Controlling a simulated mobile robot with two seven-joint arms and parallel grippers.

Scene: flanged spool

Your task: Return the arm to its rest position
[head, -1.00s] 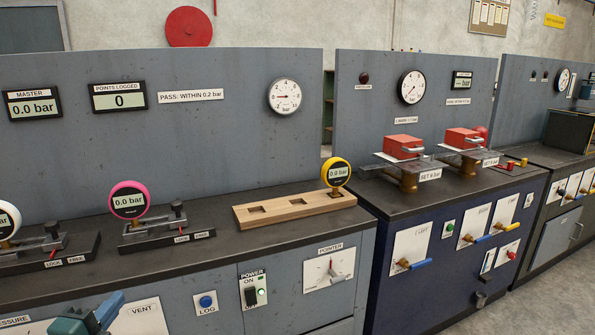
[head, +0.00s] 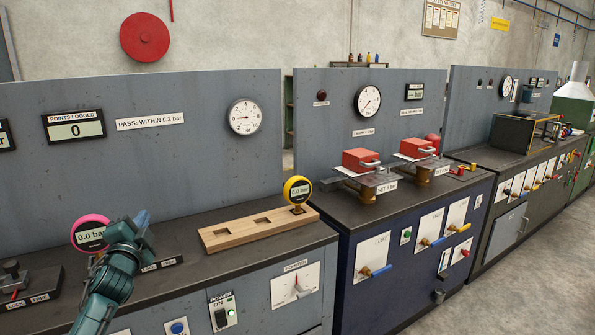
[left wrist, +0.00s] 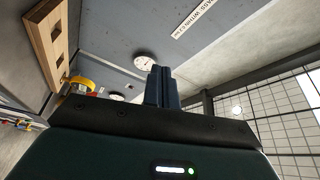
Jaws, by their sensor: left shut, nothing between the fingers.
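My left arm comes in at the lower left of the head view. Its gripper (head: 138,218) is raised in front of the pink-rimmed gauge (head: 90,234) and partly covers it. In the left wrist view the fingers (left wrist: 159,87) are shut together with nothing between them. I cannot tell from the head view how far the gripper is from the gauge. My right gripper is not in view.
A wooden block (head: 255,230) with square recesses carries a yellow gauge (head: 297,190) on the grey bench. The blue bench (head: 400,240) stands to the right with red blocks (head: 361,161) on plates. Open floor (head: 520,280) lies at the lower right.

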